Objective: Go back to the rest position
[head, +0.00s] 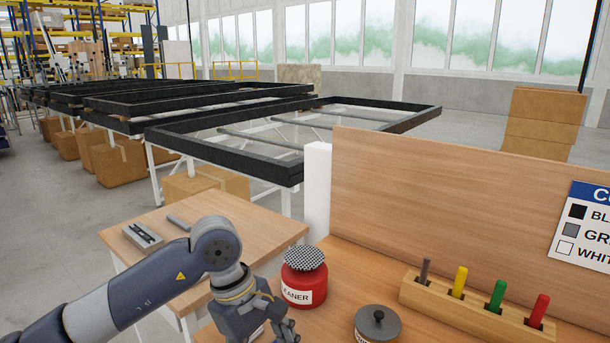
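My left arm comes in from the lower left. My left gripper (284,331) points down at the bottom edge, over the near left part of the wooden workbench (335,270). Its fingertips are partly cut off by the frame, so I cannot tell whether it is open or shut, and I see nothing clearly held. A red cleaner can (303,288) with a checkered top stands just to the right of and behind the gripper. My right gripper is not in view.
A grey lidded pot (377,325) and a wooden block (470,307) with several coloured sticks stand on the bench. A wooden back panel (440,200) rises behind. A smaller side table (195,230) holds a metal tool (142,237). Black frames (230,135) stand beyond on racks.

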